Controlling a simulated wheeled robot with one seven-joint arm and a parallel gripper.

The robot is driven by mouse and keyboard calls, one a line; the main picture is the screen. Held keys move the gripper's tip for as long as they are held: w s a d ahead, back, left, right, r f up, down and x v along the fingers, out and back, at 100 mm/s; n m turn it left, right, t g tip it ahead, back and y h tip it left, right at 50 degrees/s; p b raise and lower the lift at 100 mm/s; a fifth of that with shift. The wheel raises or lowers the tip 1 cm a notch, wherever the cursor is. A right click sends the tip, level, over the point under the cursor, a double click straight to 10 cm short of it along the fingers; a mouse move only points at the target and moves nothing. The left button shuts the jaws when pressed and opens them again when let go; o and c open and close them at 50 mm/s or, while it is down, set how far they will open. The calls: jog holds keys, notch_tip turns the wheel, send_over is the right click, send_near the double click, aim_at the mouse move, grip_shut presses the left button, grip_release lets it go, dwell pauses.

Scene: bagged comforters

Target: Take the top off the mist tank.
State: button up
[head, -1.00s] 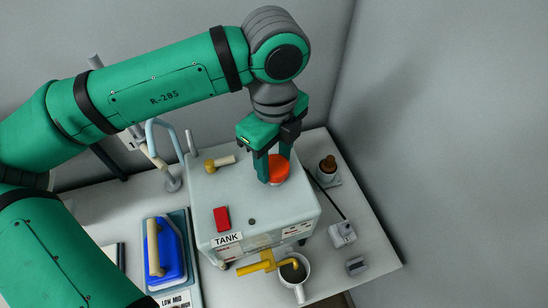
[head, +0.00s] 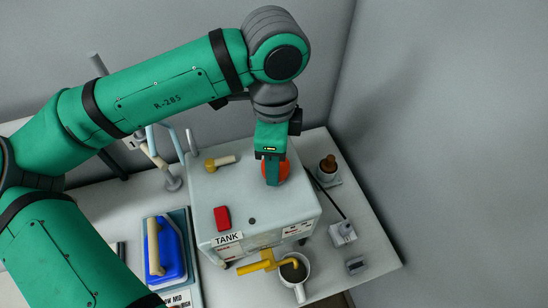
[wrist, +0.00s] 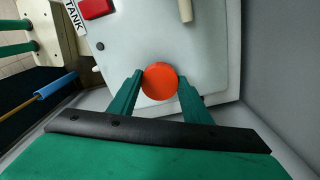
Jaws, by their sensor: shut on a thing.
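The mist tank (head: 232,203) is a pale box with a "TANK" label on its front, standing on the table. Its round orange-red top (head: 284,171) is at the tank's back right, partly hidden by a finger in the head view. In the wrist view the top (wrist: 160,81) sits between my two green fingertips. My gripper (wrist: 160,88) is shut on the top from both sides, pointing down. It also shows over the tank in the head view (head: 273,178). I cannot tell whether the top is lifted off the tank.
A red block (head: 222,218) and a yellow-and-cream valve handle (head: 219,163) are on the tank. A yellow tap (head: 262,262) reaches over a white mug (head: 294,283) in front. A small brown-topped item (head: 328,166) stands right, near the wall.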

jog(key=shift+s+n, duration=0.1)
jog(key=shift+n, duration=1.1)
jog(key=shift+n, duration=2.6)
jog(key=shift+n, duration=0.7)
jog(key=n, duration=0.3)
jog(key=shift+s+n, duration=0.1)
jog(key=shift+n, duration=0.2)
